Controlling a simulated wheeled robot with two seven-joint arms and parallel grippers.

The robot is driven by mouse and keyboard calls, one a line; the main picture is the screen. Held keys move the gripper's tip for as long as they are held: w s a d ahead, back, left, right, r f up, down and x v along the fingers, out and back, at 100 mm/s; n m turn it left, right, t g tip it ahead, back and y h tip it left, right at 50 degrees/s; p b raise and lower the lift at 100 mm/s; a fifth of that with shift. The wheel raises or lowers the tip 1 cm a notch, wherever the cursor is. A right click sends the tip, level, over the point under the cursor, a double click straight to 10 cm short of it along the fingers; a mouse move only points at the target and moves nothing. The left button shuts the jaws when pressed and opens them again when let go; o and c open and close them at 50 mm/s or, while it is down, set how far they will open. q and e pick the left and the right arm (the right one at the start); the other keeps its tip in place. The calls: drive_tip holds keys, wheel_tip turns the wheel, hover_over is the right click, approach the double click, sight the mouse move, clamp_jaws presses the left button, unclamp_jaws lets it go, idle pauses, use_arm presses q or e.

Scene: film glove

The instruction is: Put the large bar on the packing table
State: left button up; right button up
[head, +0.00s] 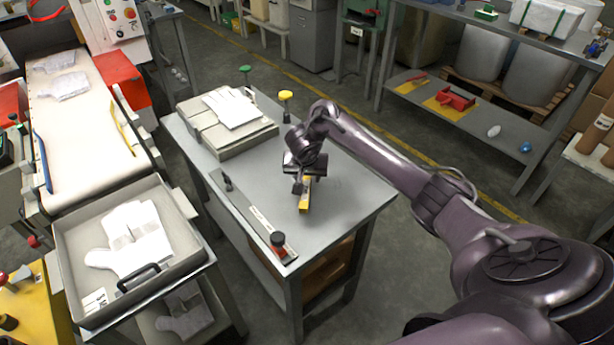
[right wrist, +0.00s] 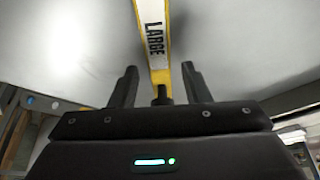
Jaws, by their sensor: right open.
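The large bar (head: 304,203) is yellow and lies on the grey packing table (head: 345,200). In the right wrist view the bar (right wrist: 153,35) shows a white label reading "LARGE". My right gripper (head: 302,186) is over the bar, pointing down at the table. In the right wrist view its two fingers (right wrist: 158,85) are apart, one on each side of the bar, with gaps between them and it. My gripper hides part of the bar in the head view. My left gripper is not in view.
A grey box with white gloves (head: 232,106) stands at the table's back left. A flat rail (head: 250,212) with a red-and-black knob (head: 278,240) runs along the left edge. Green and yellow knobs (head: 285,96) stand at the back. A glove tray (head: 75,245) is at left.

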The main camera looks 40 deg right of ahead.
drive_tip(key=p+v, duration=0.3)
drive_tip(key=v, duration=0.3)
drive_tip(key=shift+w, duration=0.1)
drive_tip(key=shift+p+v, duration=2.9)
drive_tip(key=shift+p, duration=0.35)
drive_tip(key=shift+f, duration=0.1)
